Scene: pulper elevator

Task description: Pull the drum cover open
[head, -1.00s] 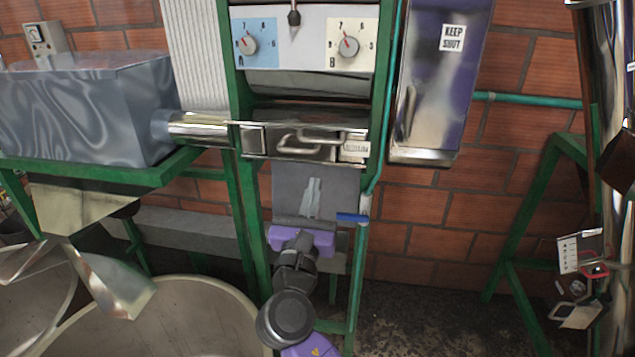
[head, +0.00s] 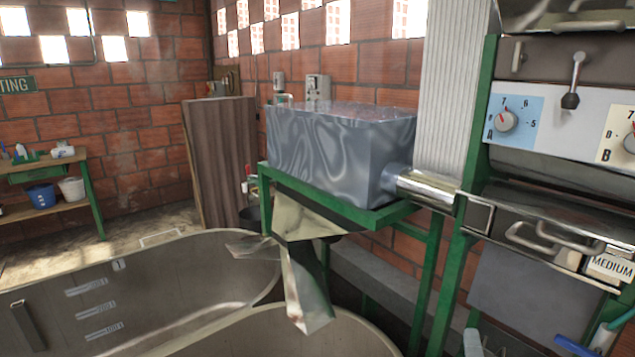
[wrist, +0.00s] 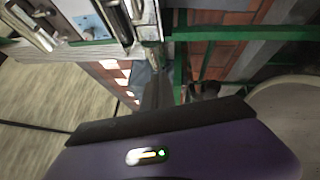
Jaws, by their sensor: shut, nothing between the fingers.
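The pulper (head: 560,125) stands at the right in the head view, with a dial panel on top. A dark, curved steel surface (head: 555,178) under the panel looks like the drum cover; I cannot tell for certain. Below it is a chrome front with bar handles (head: 545,235) and a MEDIUM plate. My gripper (wrist: 165,120) shows as a purple body with a dark front edge low in the wrist view, shut and empty. It is apart from the pulper, which shows tilted at the top left there. My gripper is out of the head view.
A grey metal box (head: 340,150) on a green stand joins the pulper by a chrome pipe (head: 428,190). Large steel tubs (head: 140,290) fill the lower left. A blue handle (head: 575,347) is at the lower right. Open floor lies at the far left.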

